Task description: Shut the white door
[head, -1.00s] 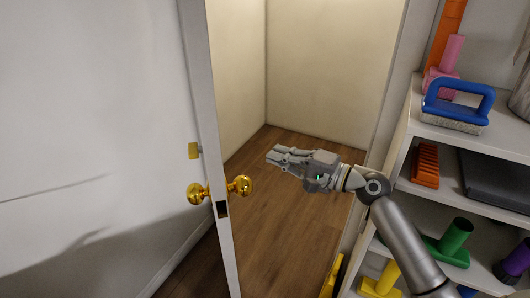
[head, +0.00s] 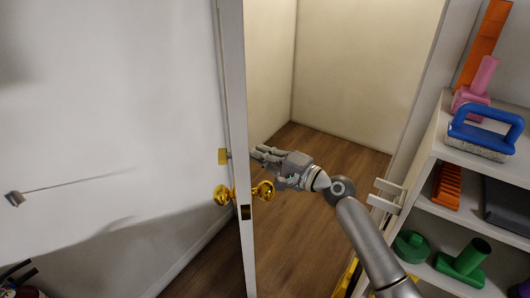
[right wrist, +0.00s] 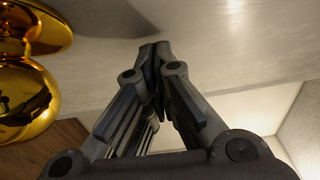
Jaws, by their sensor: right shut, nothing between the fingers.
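The white door (head: 236,110) stands open in the head view, seen nearly edge-on, with a gold knob on each side. The right-hand knob (head: 263,190) is just below my right gripper (head: 256,152). That gripper is shut and empty, on the right side of the door, its fingertips at or very near the door's face. In the right wrist view the closed fingers (right wrist: 155,50) point at the pale door surface (right wrist: 215,45), and a gold knob (right wrist: 25,95) is close on the left. I cannot tell whether the tips touch. My left gripper is not in view.
The open doorway with a brown wooden floor (head: 325,165) lies to the right of the door. A white shelf unit (head: 425,150) on the right holds a blue-handled brush (head: 485,130) and several coloured items. A small metal piece (head: 14,198) is on the left.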

